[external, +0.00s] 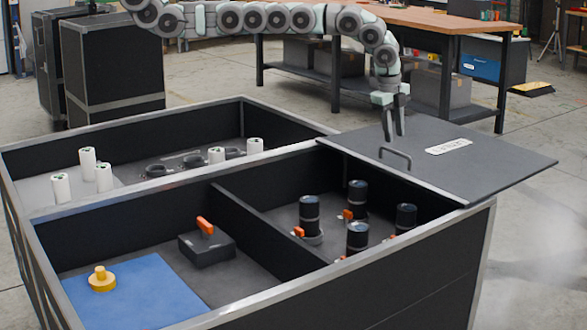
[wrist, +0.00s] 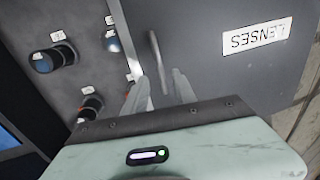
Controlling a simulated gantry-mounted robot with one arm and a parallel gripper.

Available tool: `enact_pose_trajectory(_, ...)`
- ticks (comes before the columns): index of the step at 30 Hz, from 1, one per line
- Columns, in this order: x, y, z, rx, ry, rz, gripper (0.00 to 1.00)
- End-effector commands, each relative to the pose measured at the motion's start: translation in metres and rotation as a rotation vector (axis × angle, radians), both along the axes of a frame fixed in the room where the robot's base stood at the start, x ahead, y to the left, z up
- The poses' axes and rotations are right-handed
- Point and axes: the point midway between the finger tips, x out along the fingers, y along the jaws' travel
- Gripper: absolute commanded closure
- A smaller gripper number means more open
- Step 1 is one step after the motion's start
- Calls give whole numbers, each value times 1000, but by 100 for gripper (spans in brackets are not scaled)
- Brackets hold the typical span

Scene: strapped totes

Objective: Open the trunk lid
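The trunk (external: 482,240) is a black, metal-edged open case with compartments. Its dark flat lid (external: 490,165) lies at the right end, covering part of the lens compartment and overhanging the right rim. The lid has a thin bar handle (external: 396,153) and a white label reading "LENSES", which shows upside down in the wrist view (wrist: 257,36). My gripper (external: 394,137) points down just above the handle. In the wrist view its two fingers (wrist: 162,92) are apart, with the handle (wrist: 158,62) showing ahead between them. I see no contact with the handle.
Several black cylinders (external: 357,237) with orange tabs stand in the compartment left of the lid. A black box with an orange handle (external: 207,248) and a yellow knob (external: 102,279) sit further left. A workbench (external: 450,25) stands behind. Floor right of the trunk is clear.

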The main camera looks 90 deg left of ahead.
Motion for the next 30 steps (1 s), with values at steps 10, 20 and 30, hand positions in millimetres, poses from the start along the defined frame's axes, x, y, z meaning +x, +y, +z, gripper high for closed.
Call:
enact_pose_trajectory(10, -9, -4, 55, 1, 0, 2, 68)
enact_pose_trajectory(20, -11, -7, 61, 2, 1, 0, 68)
enact_pose_trajectory(30, -11, -7, 61, 1, 1, 0, 68)
